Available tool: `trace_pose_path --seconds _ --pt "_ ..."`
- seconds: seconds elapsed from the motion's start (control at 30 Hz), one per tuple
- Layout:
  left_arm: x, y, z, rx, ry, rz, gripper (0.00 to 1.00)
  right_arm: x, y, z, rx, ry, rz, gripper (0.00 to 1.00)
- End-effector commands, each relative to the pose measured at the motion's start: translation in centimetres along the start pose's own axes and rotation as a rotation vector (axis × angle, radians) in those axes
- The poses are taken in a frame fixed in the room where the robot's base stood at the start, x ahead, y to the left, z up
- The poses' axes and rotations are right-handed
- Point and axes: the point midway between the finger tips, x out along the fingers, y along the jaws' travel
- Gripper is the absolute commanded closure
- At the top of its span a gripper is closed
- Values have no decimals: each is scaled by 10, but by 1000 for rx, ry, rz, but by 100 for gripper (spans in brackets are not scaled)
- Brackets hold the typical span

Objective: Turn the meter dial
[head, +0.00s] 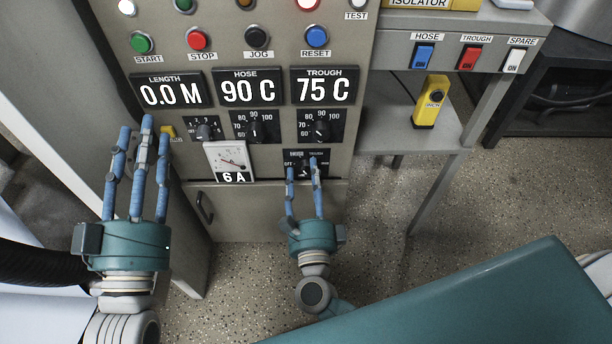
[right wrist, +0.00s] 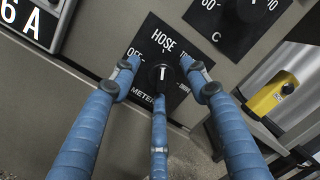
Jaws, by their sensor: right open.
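The meter dial (right wrist: 161,76) is a black knob with a white mark on a black plate labelled OFF, HOSE, TROUGH, DRIVE and METER in the right wrist view. The mark points up, roughly toward HOSE. The dial's plate (head: 294,157) also shows low on the panel in the head view, partly behind my fingers. My right gripper (head: 303,170) is open, with its fingers spread in front of the dial. In the right wrist view two fingers lie either side of the knob and one below; contact cannot be told. My left gripper (head: 144,130) is open and empty, left of the panel.
An analog meter (head: 228,157) marked 6 A is left of the dial. The trough knob (head: 321,128) and hose knob (head: 255,130) sit above. A yellow device (head: 430,102) stands on a shelf to the right. A cabinet handle (head: 204,207) is below. Speckled floor lies around.

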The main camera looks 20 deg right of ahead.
Motion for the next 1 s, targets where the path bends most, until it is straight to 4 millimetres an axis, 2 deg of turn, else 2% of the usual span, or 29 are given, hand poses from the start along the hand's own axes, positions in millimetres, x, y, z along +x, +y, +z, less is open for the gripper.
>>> trace_pose_path --seconds 0.17,0.4,0.6,0.8,1.0 --pt "0 0 0 0 1 0 60 -23 2 -1 -1 0 6 54" --pt "0 0 0 0 1 0 60 -75 2 0 0 -1 6 54" --pt "0 0 0 0 1 0 60 -107 2 1 1 -2 5 54" --pt "0 0 0 0 1 0 60 -119 1 1 0 -3 2 54" --pt "0 0 0 0 1 0 60 -119 1 1 1 -3 2 54"
